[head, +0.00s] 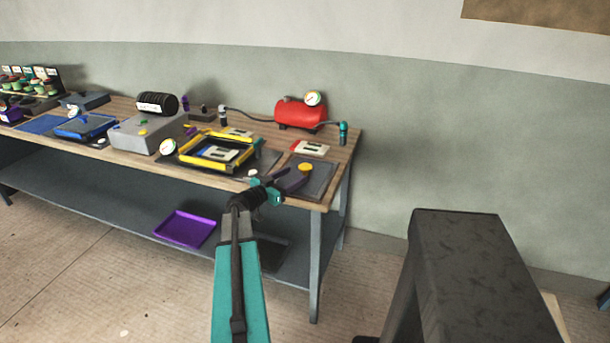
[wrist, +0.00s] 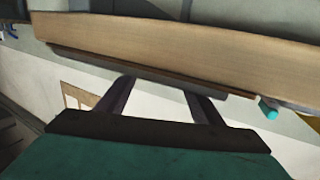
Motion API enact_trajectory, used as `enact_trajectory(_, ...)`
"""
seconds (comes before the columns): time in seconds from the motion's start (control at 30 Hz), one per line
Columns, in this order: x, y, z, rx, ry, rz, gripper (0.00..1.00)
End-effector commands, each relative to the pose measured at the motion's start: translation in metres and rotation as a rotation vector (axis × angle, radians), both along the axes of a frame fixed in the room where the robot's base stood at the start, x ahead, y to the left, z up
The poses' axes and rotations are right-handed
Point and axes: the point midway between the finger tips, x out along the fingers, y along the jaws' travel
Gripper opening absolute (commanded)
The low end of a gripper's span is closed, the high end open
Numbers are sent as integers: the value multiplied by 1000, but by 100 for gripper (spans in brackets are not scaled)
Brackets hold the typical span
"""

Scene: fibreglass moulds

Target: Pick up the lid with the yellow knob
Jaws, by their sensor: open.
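A yellow knob (head: 305,167) shows near the right end of the workbench, over a dark grey flat piece (head: 321,176) that looks like the lid. My gripper (head: 287,178) is in front of this end of the bench, and its fingers overlap the lid's left part in the head view. I cannot tell how far apart they are in depth. In the wrist view my gripper (wrist: 160,88) has its two fingers spread with nothing between them. The wooden bench edge lies across that view beyond the fingertips. I cannot make out the yellow knob there.
A red tank (head: 300,113) with a gauge and hose stands at the back. A purple tray (head: 186,229) is on the lower shelf. A dark stand (head: 465,250) is at right.

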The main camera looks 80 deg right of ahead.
Motion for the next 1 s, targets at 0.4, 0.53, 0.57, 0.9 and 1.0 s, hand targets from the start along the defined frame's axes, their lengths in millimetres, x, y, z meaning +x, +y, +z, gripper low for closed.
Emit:
enact_trajectory(0.4,-2,-2,0,0,0,0,60)
enact_trajectory(0.53,-4,-7,1,1,1,-1,60)
enact_trajectory(0.57,-5,-8,1,1,1,-1,60)
enact_trajectory(0.9,-23,-36,0,1,1,-2,60)
enact_trajectory(1.0,-27,-42,-1,1,1,-1,60)
